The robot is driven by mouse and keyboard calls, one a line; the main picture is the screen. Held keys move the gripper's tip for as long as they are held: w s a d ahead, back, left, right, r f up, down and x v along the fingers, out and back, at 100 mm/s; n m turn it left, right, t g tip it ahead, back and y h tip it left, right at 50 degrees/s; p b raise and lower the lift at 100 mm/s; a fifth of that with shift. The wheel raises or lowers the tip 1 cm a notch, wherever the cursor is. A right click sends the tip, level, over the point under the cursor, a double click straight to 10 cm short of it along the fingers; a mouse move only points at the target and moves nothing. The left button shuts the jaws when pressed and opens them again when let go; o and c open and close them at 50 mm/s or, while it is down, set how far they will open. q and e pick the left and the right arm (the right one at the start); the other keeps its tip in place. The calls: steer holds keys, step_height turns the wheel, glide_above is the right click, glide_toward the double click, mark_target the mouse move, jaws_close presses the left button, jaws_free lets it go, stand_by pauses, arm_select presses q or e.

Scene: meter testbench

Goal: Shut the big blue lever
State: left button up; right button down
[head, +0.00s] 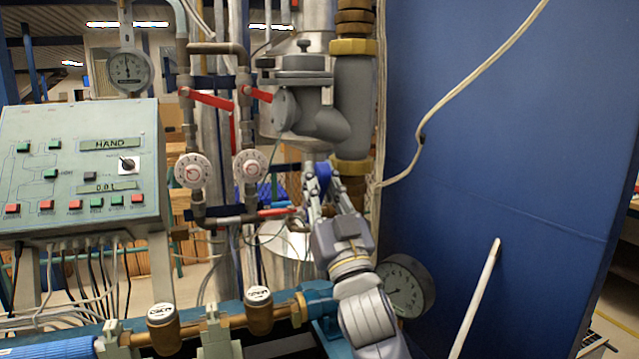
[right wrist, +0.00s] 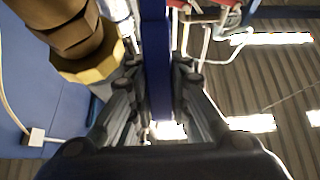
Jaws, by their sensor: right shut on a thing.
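The big blue lever (head: 324,178) shows in the head view below the grey valve body, between the fingers of my right gripper (head: 320,190). In the right wrist view the blue lever (right wrist: 156,60) is a long flat bar running up the middle of the picture. The fingers of the right gripper (right wrist: 157,85) stand on both sides of it, shut on it. My right arm reaches up to it from the bottom of the head view. Part of the lever is hidden by the gripper. My left gripper is not in view.
A grey control panel (head: 80,170) stands at the left. Red-handled valves (head: 208,98) and white dials (head: 192,170) are left of the gripper. A pressure gauge (head: 405,287) sits beside my right arm. A large blue wall (head: 500,150) fills the right side.

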steer(key=c, duration=1.5)
jaws_free()
steer(key=v, duration=1.2)
